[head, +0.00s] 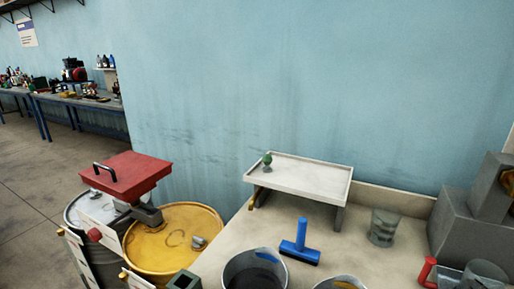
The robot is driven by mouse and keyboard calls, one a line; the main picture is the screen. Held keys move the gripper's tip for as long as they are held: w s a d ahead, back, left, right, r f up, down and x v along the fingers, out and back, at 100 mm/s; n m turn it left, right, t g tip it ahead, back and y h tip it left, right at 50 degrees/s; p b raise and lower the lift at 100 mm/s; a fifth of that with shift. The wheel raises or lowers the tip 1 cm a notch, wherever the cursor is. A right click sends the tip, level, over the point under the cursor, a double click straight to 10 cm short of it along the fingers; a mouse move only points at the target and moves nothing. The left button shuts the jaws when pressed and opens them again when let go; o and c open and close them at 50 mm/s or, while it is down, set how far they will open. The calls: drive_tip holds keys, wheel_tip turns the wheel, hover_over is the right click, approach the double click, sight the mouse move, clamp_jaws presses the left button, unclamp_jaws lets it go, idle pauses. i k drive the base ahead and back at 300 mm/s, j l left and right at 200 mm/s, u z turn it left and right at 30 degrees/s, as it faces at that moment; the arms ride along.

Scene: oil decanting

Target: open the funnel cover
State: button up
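The funnel cover (127,177) is a flat red square lid with a black bar handle (104,168) near its left corner. It lies level and looks closed, at the left above the drums. A grey part (148,215) shows under its front corner; the funnel body beneath is mostly hidden by the lid. My gripper is not in view.
A yellow drum (158,255) and a pale drum (75,213) stand below the cover. The bench (232,243) at right holds a white raised tray (300,176), a blue scraper (299,246), a glass beaker (384,227) and grey boxes (462,232).

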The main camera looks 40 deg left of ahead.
sight(120, 173)
drive_tip(key=u, duration=1.95)
